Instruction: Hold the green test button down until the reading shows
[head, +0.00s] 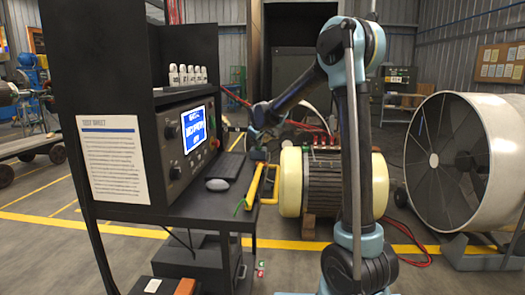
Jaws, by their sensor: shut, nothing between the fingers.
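The dark console (160,130) on the left carries a lit blue screen (195,129) with white lettering too small and slanted to read surely. Dark knobs sit left of the screen, and a small red button (215,143) sits to its right. I cannot clearly make out a green test button on the panel.
A keyboard (225,166) and a grey mouse (217,185) lie on the desk. A yellow bar-like tool (254,186) and a green loop (239,207) are at its right edge. A cream motor (291,182) and a large fan (437,160) stand to the right.

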